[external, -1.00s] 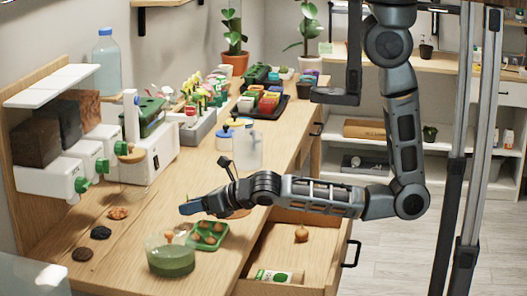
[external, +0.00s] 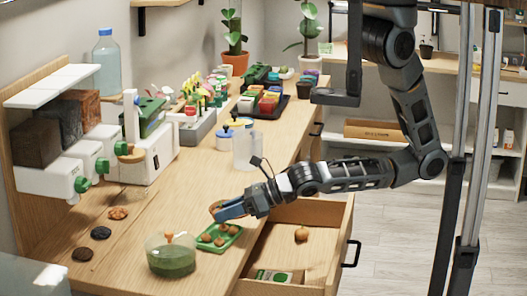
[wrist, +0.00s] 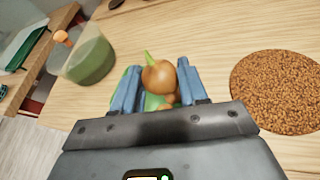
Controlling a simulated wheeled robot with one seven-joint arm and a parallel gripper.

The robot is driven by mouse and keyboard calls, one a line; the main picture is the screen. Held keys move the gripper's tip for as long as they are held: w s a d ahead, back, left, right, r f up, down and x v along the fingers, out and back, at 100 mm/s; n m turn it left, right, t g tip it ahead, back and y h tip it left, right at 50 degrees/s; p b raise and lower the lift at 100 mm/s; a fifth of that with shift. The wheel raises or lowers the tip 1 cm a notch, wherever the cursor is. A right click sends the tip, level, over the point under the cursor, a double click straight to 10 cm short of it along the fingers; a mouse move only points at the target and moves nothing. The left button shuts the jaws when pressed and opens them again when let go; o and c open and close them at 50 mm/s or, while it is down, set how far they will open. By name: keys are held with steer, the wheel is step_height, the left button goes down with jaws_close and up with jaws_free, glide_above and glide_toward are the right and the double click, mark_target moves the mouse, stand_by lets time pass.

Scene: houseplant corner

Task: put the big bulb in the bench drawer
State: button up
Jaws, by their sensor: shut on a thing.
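My gripper (external: 228,211) is low over the bench top, just behind the green tray. In the wrist view its blue fingers (wrist: 158,82) are shut on a round orange-brown bulb (wrist: 158,74) with a green sprout, the big bulb. In the external view the held bulb cannot be told clearly. The bench drawer (external: 325,255) is pulled open, to the right of my gripper. Another bulb (external: 302,234) lies inside it, with a green-and-white packet (external: 278,276) near its front.
The green tray (external: 238,233) holds several smaller bulbs. A round cork mat (wrist: 285,92) lies beside my gripper. A clear jug (external: 246,148) stands behind. The middle of the drawer floor is free.

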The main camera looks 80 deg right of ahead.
steer(key=shift+s+d+r+n+y, duration=0.1)
steer(key=shift+s+r+n+y, duration=0.2)
steer(key=shift+y, duration=0.1)
steer(key=s+d+f+n+g+y+b, duration=0.35)
steer(key=s+d, duration=0.55)
steer(key=d, duration=0.3)
steer(key=s+d+f+n+g+y+b, duration=0.25)
steer(key=s+d+n+y, duration=0.2)
steer(key=s+d, duration=0.65)
steer(key=p, duration=0.2)
glide_above(283, 257)
steer(key=shift+g+h, duration=0.3)
steer(key=shift+h, duration=0.1)
step_height(283, 257, down, 7)
steer(key=shift+s+d, duration=0.1)
steer(key=shift+f, duration=0.2)
step_height(283, 257, down, 3)
steer(key=shift+f, duration=0.45)
steer(key=shift+f, duration=0.1)
